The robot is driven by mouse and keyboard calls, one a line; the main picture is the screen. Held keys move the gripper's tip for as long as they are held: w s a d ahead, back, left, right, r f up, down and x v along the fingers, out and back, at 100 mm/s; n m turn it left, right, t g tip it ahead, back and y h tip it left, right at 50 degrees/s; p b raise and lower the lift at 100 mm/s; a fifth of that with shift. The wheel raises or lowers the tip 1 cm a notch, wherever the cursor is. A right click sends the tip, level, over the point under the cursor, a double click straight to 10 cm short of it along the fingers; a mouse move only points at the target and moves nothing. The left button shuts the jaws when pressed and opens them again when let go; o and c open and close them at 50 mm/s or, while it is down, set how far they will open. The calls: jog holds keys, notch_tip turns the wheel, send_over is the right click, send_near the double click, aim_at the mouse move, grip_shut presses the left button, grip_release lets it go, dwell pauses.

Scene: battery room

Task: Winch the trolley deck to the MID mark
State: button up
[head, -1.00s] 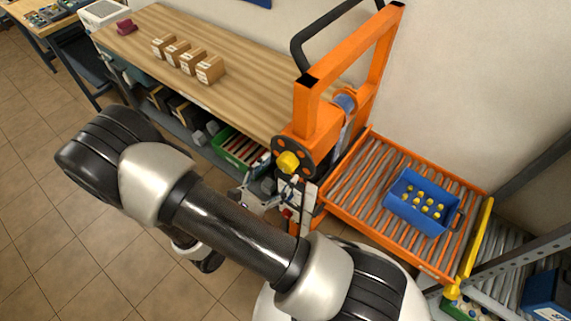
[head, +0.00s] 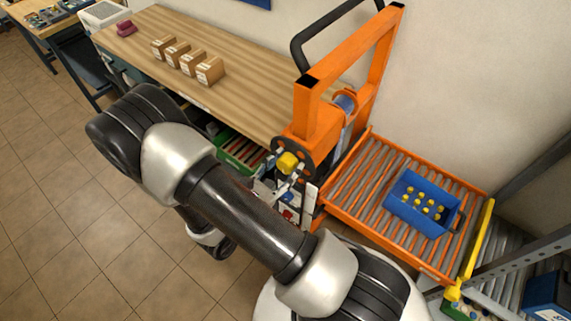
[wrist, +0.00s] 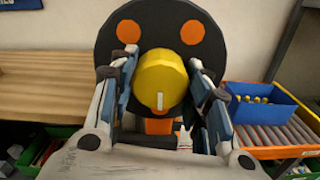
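The winch wheel is a black disc (wrist: 104,45) with orange spots and a yellow knob (wrist: 160,83); the knob also shows in the head view (head: 287,162). My gripper (wrist: 163,72) is at the knob, one finger on each side. The fingers are spread; I see no clear grip on it. My gripper also shows in the head view (head: 283,180), just below the knob. The trolley's orange frame (head: 306,110) carries the roller deck (head: 345,190) at right. A blue crate (head: 408,212) with several yellow-topped items sits on the deck. I cannot make out the MID mark.
A wooden bench (head: 240,103) with several small cardboard boxes (head: 210,70) stands behind and left of the trolley. A green crate (head: 236,155) is under it. A yellow bar (head: 477,243) runs along the deck's right end, beside a grey roller rack (head: 505,262). The floor at left is clear.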

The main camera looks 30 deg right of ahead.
jog(key=c, duration=0.5)
jog(key=shift+o, duration=0.2)
jog(key=n+p, duration=0.2)
jog(key=n, duration=0.1)
jog(key=shift+n, duration=0.3)
jog(key=shift+n+p, duration=0.6)
jog(key=shift+n, duration=0.9)
jog(key=o, duration=1.1)
jog(key=shift+c, duration=0.2)
